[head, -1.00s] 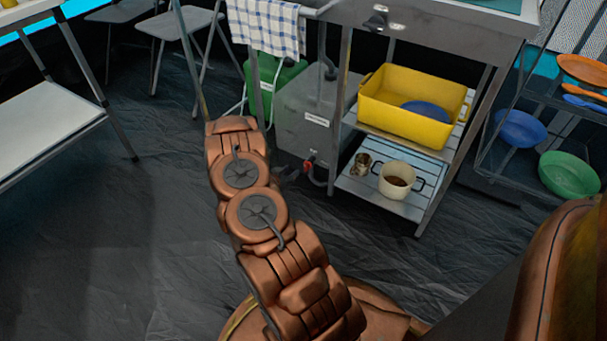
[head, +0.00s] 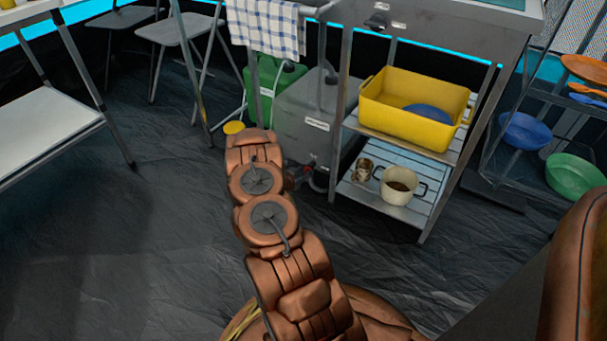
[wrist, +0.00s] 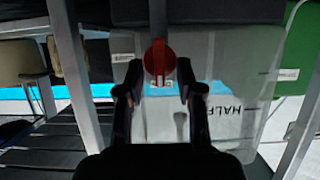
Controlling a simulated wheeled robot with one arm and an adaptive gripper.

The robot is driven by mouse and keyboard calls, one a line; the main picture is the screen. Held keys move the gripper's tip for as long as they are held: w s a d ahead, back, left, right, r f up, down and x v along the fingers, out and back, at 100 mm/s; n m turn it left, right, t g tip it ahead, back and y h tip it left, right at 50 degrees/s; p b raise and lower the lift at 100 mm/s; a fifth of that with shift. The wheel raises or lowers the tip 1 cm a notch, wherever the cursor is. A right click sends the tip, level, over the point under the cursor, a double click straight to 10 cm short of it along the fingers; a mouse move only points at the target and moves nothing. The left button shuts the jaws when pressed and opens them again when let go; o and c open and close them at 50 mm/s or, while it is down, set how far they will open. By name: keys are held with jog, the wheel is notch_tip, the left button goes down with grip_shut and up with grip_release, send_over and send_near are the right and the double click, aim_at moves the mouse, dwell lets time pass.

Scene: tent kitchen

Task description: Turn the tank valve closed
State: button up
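The grey, see-through tank (head: 302,108) stands left of the metal shelf stand in the head view. In the wrist view the tank (wrist: 220,75) bears a line and the word HALF. Its red valve handle (wrist: 158,58) shows there, between and beyond my fingertips. My gripper (wrist: 159,75) is open, one dark finger on each side of the handle, with gaps visible; I cannot tell how far the handle lies in depth. In the head view my gripper (head: 292,175) is small and partly hidden by my arm, low in front of the tank.
A green canister (head: 262,82) stands beside the tank. The shelf stand (head: 405,213) holds a yellow tub (head: 410,110), a white pot (head: 398,185) and a small metal cup (head: 362,170). A stand leg (wrist: 68,60) is left in the wrist view. The floor at left is clear.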

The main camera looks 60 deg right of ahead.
jog(key=shift+c, duration=0.4)
grip_shut()
jog(key=shift+s+r+p, duration=0.1)
jog(key=shift+p, duration=0.2)
jog(key=shift+s+m+t+p, duration=0.2)
jog(key=shift+m+t+p, duration=0.2)
jog(key=shift+m+p, duration=0.35)
jog(key=shift+s+f+m+t+h+b, duration=0.15)
jog(key=shift+f+m+t+h+b, duration=0.25)
jog(key=shift+m+t+b, duration=1.15)
jog(key=shift+s+f+m+t+h+b, duration=0.2)
jog(key=shift+m+t+h+b, duration=0.4)
jog(key=shift+m, duration=1.75)
jog(key=shift+s+f+m+t+h+b, duration=0.2)
jog(key=shift+m+t+h+b, duration=0.5)
jog(key=shift+m+b, duration=0.95)
jog(key=shift+m+p, duration=0.35)
jog(key=shift+m, duration=0.15)
